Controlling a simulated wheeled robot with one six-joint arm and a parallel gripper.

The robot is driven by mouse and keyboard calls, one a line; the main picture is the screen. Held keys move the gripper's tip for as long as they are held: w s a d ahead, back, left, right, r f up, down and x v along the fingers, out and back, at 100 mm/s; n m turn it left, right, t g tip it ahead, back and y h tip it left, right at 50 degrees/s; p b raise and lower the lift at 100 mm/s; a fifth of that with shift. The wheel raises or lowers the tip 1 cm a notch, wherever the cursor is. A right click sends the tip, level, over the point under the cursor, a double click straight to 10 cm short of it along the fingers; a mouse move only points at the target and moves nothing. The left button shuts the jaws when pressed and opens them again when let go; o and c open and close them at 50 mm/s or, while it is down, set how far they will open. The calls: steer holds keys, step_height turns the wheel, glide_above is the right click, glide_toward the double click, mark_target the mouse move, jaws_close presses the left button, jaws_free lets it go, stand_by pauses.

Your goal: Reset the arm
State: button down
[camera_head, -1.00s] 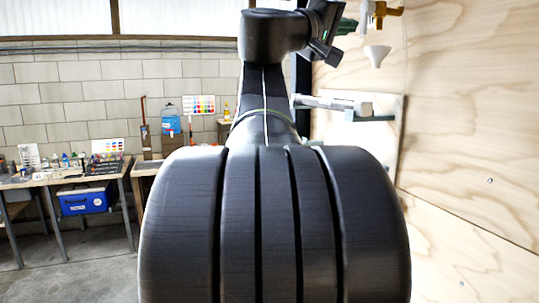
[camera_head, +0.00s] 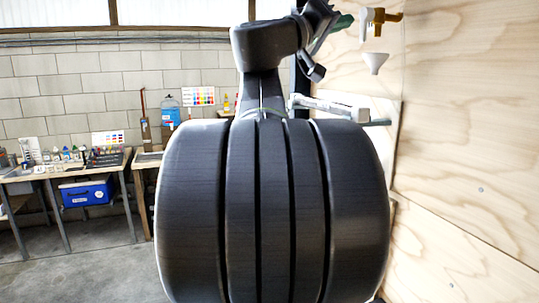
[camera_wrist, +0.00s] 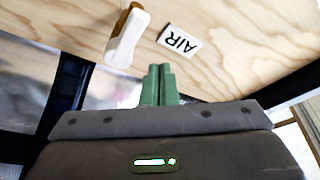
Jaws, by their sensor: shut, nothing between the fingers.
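My arm rises in the middle of the head view, with its thick dark upper part close to the camera. My gripper (camera_head: 344,22) is at the top right of that view, partly hidden behind my dark wrist; a bit of green finger shows. In the wrist view my gripper's two green fingers (camera_wrist: 160,84) stand side by side, shut, with nothing between them. They point toward a plywood wall (camera_wrist: 235,45), apart from the things on it.
The wrist view shows an AIR label (camera_wrist: 180,42) and a white-and-brown piece (camera_wrist: 125,38). A workbench (camera_head: 60,170) stands left, above a blue box (camera_head: 88,191).

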steer(key=shift+r+m, duration=0.2)
steer(key=shift+m, duration=0.5)
steer(key=shift+g+h, duration=0.3)
steer(key=shift+s, duration=0.1)
